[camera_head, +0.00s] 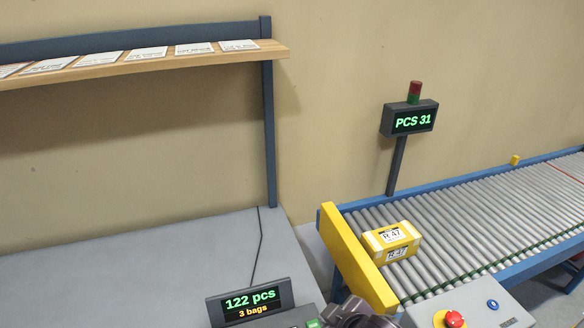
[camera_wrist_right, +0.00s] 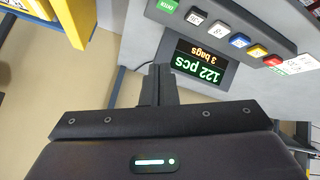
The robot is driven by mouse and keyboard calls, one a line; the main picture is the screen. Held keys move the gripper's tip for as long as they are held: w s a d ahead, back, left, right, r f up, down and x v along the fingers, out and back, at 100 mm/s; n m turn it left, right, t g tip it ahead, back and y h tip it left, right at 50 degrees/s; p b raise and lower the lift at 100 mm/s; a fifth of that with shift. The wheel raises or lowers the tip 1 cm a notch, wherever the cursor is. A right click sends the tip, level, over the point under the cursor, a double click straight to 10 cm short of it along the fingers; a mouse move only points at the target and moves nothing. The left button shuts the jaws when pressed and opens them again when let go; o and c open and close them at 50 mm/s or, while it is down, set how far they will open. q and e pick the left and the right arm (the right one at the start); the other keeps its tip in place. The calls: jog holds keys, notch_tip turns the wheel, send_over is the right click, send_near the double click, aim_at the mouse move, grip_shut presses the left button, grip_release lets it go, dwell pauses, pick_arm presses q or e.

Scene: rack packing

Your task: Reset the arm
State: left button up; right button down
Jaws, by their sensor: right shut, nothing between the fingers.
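My right gripper (camera_wrist_right: 158,70) shows in the right wrist view with its dark fingers together and nothing between them. It points toward a counting display (camera_wrist_right: 203,65) that reads 122 pcs, 3 bags, and looks upside down in that view. The display also stands at the table's front in the head view (camera_head: 249,301). A dark part of my arm shows at the bottom edge of the head view, between the display and the conveyor. My left gripper is in neither view.
A yellow box (camera_head: 392,241) marked R 47 sits on the roller conveyor (camera_head: 470,217) against its yellow end stop (camera_head: 355,262). A control box (camera_head: 475,308) with a red button is in front. A wooden shelf (camera_head: 190,57) holds several cards. The grey table (camera_head: 130,275) is largely clear.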

jog(key=s+d+f+m+g+h, duration=0.1)
jog(key=s+d+m+g+h, duration=0.25)
jog(key=s+d+m, duration=0.65)
jog(key=s+d+f+n+g+b, duration=0.1)
jog(key=s+f, duration=0.1)
jog(key=f, duration=1.5)
jog(key=s+d+f+n+g+b, duration=0.1)
jog(key=s+f+n, duration=0.15)
jog(key=f, duration=1.45)
jog(key=s+d+f, duration=0.2)
jog(key=s+f, duration=0.6)
jog(key=s, duration=0.1)
jog(key=s+d+f+g+b, duration=0.1)
jog(key=s+f, duration=0.8)
jog(key=shift+s+d+f+m, duration=0.15)
jog(key=shift+s+d+m, duration=0.2)
